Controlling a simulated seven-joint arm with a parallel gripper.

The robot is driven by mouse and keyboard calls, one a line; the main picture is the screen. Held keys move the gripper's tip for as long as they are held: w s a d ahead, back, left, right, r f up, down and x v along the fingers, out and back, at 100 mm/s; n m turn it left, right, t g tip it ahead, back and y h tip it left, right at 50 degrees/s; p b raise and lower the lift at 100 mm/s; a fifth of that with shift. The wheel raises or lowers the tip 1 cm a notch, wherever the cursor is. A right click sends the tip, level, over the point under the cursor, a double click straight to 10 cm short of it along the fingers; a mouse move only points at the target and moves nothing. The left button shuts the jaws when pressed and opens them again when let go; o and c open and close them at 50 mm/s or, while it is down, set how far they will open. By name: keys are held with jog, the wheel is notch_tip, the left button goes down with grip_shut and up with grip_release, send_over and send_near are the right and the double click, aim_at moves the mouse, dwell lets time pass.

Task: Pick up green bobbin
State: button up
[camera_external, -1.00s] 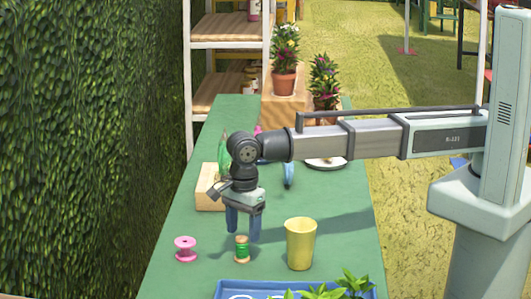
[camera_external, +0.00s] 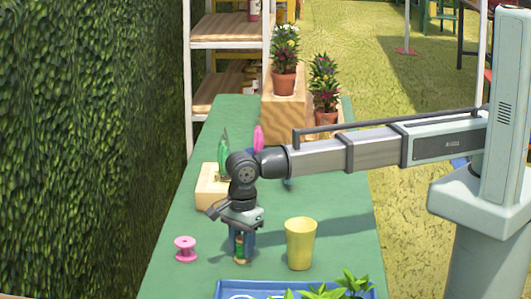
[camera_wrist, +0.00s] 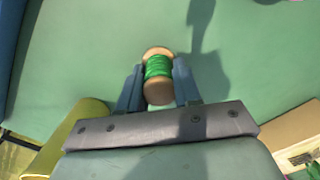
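The green bobbin (camera_external: 239,251), a wooden spool with green thread, stands on the green table. It also shows in the wrist view (camera_wrist: 158,68), between my fingers. My gripper (camera_external: 241,247) points down around it, with one blue finger on each side. In the wrist view my gripper (camera_wrist: 159,80) has both fingers close against the spool's sides, with no clear gap. The fingers hide part of the spool in the outside view.
A yellow cup (camera_external: 300,245) stands just right of the bobbin. A pink bobbin (camera_external: 185,249) stands to the left. A blue tray (camera_external: 232,289) with plants is at the front. A wooden block (camera_external: 209,190) and potted plants are farther back.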

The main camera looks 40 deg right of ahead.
jog(key=c, duration=0.5)
